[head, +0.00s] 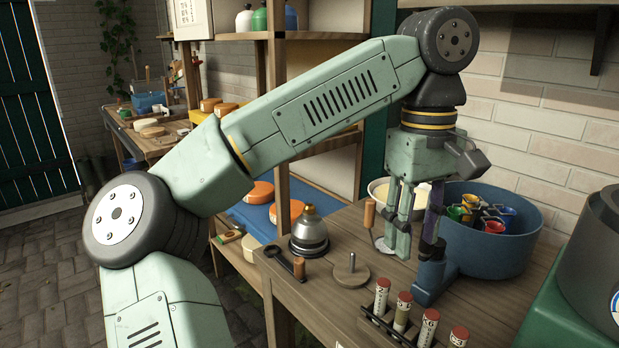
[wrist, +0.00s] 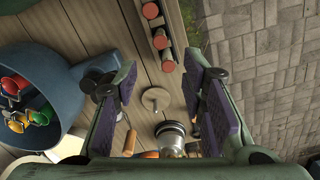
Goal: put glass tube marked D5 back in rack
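A dark rack (head: 392,331) stands at the table's front edge in the head view and holds several glass tubes with red caps, such as one tube (head: 381,296) at its left end. The labels are too small to read surely, so I cannot tell which tube is D5. Red caps (wrist: 160,38) also show in the wrist view, beyond the fingertips. My gripper (head: 416,245) points down over the table, behind the rack and left of the blue tub. Its fingers are spread apart in the wrist view (wrist: 162,82), with nothing seen between the pads.
The blue tub (head: 487,245) with coloured cups stands right of my gripper. A wooden disc with a pin (head: 350,271), a metal weight (head: 308,235) and a dark tool (head: 284,262) lie to the left. Bare tabletop shows between them.

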